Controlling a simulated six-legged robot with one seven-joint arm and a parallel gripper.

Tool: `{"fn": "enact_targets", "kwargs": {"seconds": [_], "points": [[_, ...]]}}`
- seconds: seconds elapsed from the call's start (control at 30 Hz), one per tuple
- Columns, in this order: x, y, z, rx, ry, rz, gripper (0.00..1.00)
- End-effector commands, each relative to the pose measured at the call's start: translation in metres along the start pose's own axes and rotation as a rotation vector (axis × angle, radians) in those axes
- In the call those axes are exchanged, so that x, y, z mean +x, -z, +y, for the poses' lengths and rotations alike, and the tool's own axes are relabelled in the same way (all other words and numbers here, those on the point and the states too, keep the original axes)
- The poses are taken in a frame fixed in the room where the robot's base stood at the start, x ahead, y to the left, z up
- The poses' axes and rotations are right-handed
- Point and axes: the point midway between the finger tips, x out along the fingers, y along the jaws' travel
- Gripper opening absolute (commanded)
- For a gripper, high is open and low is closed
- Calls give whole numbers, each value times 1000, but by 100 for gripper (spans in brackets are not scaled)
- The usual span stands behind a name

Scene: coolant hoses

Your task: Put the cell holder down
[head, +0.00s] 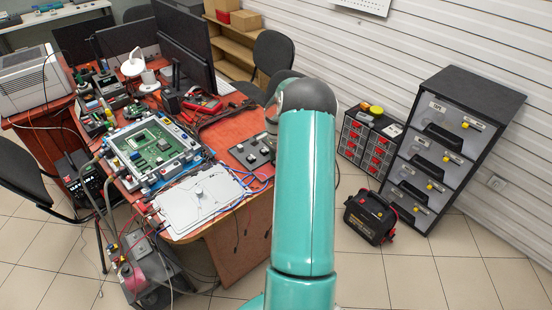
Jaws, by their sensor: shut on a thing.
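My teal arm (305,190) rises through the middle of the head view to a dark rounded joint. My gripper is not in view; the arm hides what lies behind it. I cannot make out a cell holder with certainty in this view, and anything my gripper holds is hidden.
A red-brown desk (232,235) carries a green circuit board in a frame (157,147), a white plate with a knob (198,200), a grey switch box (250,152), hoses and wires. A drawer cabinet (440,150) and a black battery-like box (370,217) stand right. Floor at lower right is clear.

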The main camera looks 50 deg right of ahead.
Motion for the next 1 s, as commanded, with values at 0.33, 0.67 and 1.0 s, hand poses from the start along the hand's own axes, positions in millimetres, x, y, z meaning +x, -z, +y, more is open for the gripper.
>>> {"fn": "enact_targets", "kwargs": {"seconds": [0.33,0.67,1.0], "points": [[4,0,0,0,1,1,4],[4,0,0,1,1,1,48],[-33,1,-1,2,3,4,48]]}}
